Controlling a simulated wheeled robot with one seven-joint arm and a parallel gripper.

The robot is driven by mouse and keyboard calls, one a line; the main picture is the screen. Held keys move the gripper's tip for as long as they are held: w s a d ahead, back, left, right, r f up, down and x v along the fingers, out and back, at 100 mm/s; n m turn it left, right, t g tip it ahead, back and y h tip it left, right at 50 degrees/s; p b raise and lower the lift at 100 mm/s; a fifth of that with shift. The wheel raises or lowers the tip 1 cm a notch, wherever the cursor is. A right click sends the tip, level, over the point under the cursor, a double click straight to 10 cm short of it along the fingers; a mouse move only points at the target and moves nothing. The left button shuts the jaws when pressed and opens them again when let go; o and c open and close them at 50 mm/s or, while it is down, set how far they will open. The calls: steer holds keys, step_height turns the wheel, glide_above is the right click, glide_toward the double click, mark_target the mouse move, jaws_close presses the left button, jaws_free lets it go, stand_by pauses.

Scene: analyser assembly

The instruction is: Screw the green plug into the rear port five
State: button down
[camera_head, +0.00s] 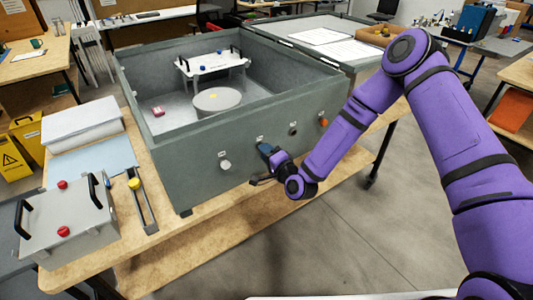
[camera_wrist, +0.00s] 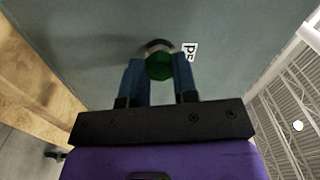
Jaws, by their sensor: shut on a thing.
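The green plug (camera_wrist: 160,66) is between the two blue fingers of my gripper (camera_wrist: 161,72) in the wrist view. My gripper is shut on it. The plug sits in front of a round, dark-rimmed port (camera_wrist: 158,46) on the grey wall, with a small white label (camera_wrist: 190,52) beside it. I cannot tell how deep the plug sits in the port. In the head view my gripper (camera_head: 267,150) is against the near wall of the large grey analyser housing (camera_head: 200,148), and the plug is hidden there.
A pale plug (camera_head: 225,165) is left of my gripper on the same wall; a dark port (camera_head: 293,129) and an orange plug (camera_head: 323,122) are to the right.

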steer(key=m, duration=0.8)
steer(key=shift+r, duration=0.1)
steer(key=c, duration=1)
jaws_free()
steer(key=n, duration=2.3)
steer(key=shift+f+n, duration=0.25)
steer(key=shift+n, duration=0.15)
